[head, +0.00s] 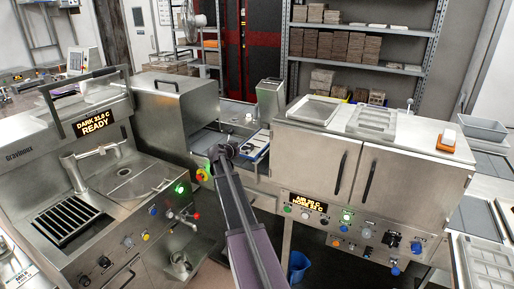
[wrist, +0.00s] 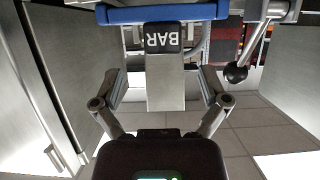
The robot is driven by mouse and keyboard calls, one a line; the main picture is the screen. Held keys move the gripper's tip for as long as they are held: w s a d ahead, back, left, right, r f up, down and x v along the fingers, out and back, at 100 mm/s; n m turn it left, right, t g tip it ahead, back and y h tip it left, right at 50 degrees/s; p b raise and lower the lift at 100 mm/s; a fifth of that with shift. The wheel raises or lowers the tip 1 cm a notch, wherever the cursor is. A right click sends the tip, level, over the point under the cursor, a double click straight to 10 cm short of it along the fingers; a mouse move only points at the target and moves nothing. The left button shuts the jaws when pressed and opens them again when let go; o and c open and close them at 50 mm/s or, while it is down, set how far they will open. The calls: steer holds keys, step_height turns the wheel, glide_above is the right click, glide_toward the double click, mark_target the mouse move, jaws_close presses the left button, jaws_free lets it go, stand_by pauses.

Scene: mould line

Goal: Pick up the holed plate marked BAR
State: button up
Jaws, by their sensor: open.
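In the wrist view a black label reading BAR (wrist: 164,38), upside down, sits at the top of a flat grey metal strip (wrist: 165,95). No hole shows on the strip, and I cannot tell whether it is the holed plate itself or a part under it. A blue bar (wrist: 160,14) crosses just beyond the label. My gripper (wrist: 161,76) is open, with one finger on each side of the strip and visible gaps to both. In the head view my gripper (head: 222,153) is beside a blue-edged tray (head: 257,152) between the machines; the label is not readable there.
A rod with a black knob (wrist: 236,73) is right of my gripper. Metal walls stand close by, the left one (wrist: 65,60) nearest. In the head view a steel cabinet (head: 415,190) is right, a sink unit (head: 120,185) left, and shelves (head: 355,62) behind.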

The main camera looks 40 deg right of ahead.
mark_target(245, 149)
steer(key=shift+b+x, duration=0.4)
steer(key=shift+x, duration=1.3)
steer(key=shift+d, duration=0.1)
steer(key=shift+w+r+b+x, duration=0.1)
steer(key=shift+b+x, duration=0.3)
steer(key=shift+x, duration=0.9)
steer(key=shift+w+r+b+x, duration=0.15)
steer(key=shift+b+x, duration=0.25)
steer(key=shift+x, duration=0.85)
jaws_close()
steer(key=shift+r, duration=0.15)
